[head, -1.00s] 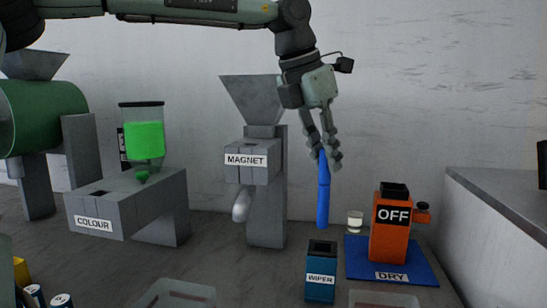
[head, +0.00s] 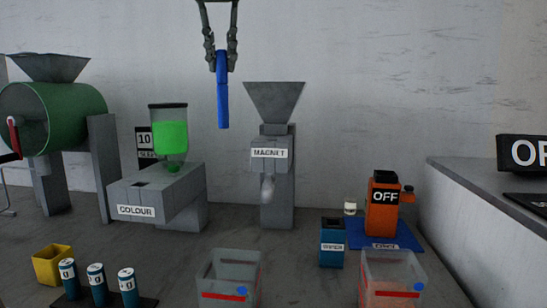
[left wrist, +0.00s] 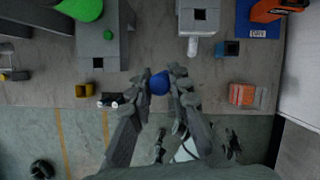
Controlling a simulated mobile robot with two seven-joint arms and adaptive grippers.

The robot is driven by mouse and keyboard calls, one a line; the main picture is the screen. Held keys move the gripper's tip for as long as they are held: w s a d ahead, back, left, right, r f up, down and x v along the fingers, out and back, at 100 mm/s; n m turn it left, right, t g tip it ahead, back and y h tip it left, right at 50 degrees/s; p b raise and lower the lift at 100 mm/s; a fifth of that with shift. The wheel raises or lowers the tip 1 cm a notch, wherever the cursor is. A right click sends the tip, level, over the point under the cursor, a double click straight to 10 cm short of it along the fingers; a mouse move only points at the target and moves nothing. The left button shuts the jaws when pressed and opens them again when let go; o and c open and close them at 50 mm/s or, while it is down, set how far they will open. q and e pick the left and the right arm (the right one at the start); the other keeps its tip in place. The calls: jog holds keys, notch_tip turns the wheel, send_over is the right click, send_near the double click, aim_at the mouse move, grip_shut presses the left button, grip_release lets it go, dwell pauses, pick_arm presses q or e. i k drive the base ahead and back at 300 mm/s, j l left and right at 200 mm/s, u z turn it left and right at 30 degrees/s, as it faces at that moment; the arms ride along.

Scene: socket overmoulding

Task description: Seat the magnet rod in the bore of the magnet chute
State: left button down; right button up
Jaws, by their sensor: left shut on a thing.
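The magnet rod (head: 222,95) is a plain blue rod, hanging upright from my left gripper (head: 220,50), whose two fingers are shut on its upper end. In the left wrist view the rod (left wrist: 158,84) is seen end-on between the fingertips (left wrist: 160,78). The magnet chute (head: 270,165) is a grey block labelled MAGNET, with a funnel above and a pale spout below. The rod is in the air, apart from the chute, higher and to its left in the head view. My right gripper does not show.
The grey COLOUR box (head: 150,200) with its green hopper stands left of the chute. The blue WIPER box (head: 332,245) and orange OFF unit (head: 384,215) stand to its right. Two clear bins (head: 230,265), a yellow box (head: 52,265) and several blue cans (head: 97,285) are in front.

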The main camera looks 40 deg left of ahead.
aim_at(272, 163)
jog(key=j+z, duration=0.4)
jog(key=j, duration=0.2)
jog(key=k+j+z, duration=0.15)
jog(key=j+z, duration=0.25)
jog(key=j, duration=0.2)
